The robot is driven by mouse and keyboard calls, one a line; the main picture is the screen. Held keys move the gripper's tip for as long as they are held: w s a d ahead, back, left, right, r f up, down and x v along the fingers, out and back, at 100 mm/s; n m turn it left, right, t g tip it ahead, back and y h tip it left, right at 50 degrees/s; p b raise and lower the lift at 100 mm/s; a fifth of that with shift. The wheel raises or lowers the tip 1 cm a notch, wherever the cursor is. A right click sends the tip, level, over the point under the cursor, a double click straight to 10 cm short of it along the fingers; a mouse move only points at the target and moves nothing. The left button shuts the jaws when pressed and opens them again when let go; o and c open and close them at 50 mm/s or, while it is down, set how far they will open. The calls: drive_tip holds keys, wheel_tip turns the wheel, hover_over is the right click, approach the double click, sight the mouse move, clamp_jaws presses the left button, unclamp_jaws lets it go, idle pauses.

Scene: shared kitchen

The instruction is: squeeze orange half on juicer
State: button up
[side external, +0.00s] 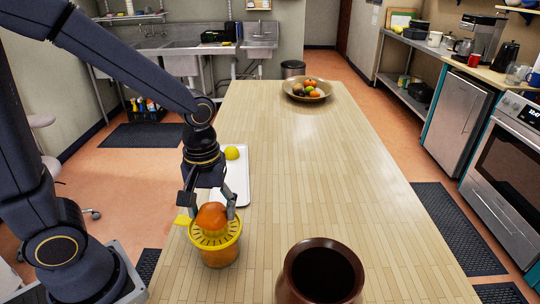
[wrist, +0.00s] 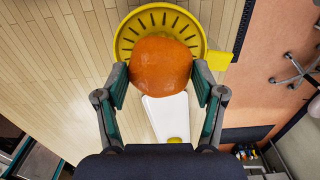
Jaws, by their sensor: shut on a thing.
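The orange half (side external: 211,216) shows its rounded orange skin upward. In the side view it sits over the yellow juicer (side external: 222,252), which stands on the wooden table near its left edge. My gripper (side external: 212,205) reaches down from above with its fingers on either side of the orange half. In the wrist view the orange half (wrist: 160,66) lies between the fingertips (wrist: 160,78), over the slotted yellow strainer (wrist: 130,27) of the juicer. My gripper is shut on the orange half. The cut face and the juicer's cone are hidden beneath it.
A white board (side external: 238,178) with a yellow lemon (side external: 232,153) lies behind the juicer. A brown pot (side external: 320,274) stands at the front right. A fruit bowl (side external: 307,92) is at the far end. The table's middle (side external: 310,170) is clear.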

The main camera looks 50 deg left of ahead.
idle(0.3)
drive_tip(key=shift+r, duration=4)
